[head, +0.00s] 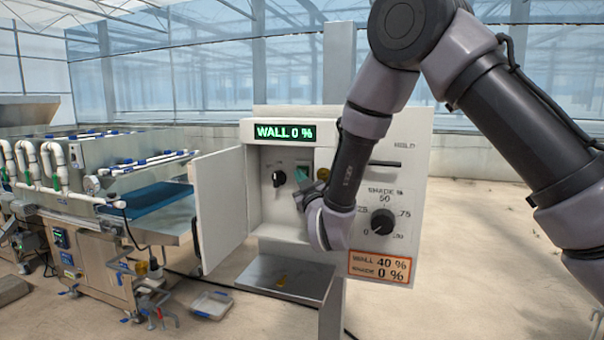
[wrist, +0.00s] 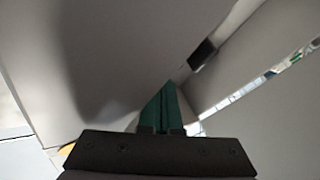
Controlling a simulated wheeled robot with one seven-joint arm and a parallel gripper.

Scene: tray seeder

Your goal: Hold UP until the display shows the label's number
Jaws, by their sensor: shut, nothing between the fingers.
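The white control box (head: 270,215) stands open in the head view. Its green display (head: 284,132) reads "WALL 0 %". The orange-edged label (head: 380,268) reads "WALL 40 %" and "SHADE 0 %". In the wrist view the gripper's closed green fingers (wrist: 166,92) point at a grey surface.
The box door (head: 220,208) hangs open at left. A shade dial (head: 382,222), pointing near 0, is on the panel right of my wrist. A grey shelf (head: 285,277) juts out below.

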